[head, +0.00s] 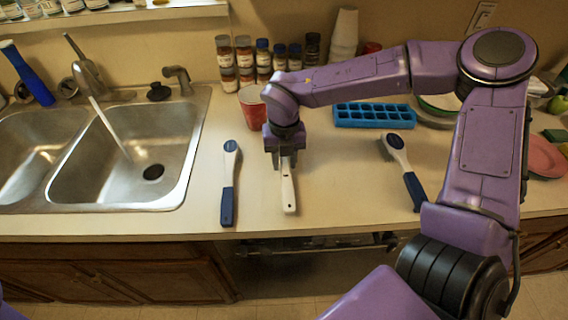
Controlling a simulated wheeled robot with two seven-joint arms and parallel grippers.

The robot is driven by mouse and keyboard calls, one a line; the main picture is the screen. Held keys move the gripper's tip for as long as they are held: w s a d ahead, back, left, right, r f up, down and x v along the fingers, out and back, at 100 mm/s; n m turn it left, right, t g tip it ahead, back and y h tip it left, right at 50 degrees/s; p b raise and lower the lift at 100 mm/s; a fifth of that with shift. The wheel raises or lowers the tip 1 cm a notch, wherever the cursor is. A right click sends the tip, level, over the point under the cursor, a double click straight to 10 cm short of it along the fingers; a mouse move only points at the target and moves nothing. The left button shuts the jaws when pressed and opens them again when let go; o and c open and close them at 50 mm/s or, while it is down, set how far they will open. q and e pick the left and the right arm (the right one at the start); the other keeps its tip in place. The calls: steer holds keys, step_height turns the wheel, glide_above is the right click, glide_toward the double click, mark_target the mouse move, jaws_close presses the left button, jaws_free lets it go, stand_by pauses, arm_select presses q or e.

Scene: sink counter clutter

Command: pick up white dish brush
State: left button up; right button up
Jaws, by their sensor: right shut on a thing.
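A white dish brush (289,196) is on the counter near the middle of the head view, its handle pointing toward the front edge. My right gripper (287,168) points down from above and is shut on this brush near its upper end. The gripper hides the brush's head. Whether the brush touches the counter or is slightly lifted, I cannot tell. My left gripper is not in view.
Brushes with blue handles lie to the left (228,190) and right (405,170). A red cup (252,108), a blue ice tray (374,115) and several spice jars (244,62) stand behind. The double sink (185,150) is at left. A pink plate (545,157) is at right.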

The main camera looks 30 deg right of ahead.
steer(key=a+r+b, duration=0.4)
steer(key=a+r, duration=0.7)
steer(key=a, duration=0.3)
steer(key=shift+r+b, duration=0.15)
steer(key=shift+b, duration=0.2)
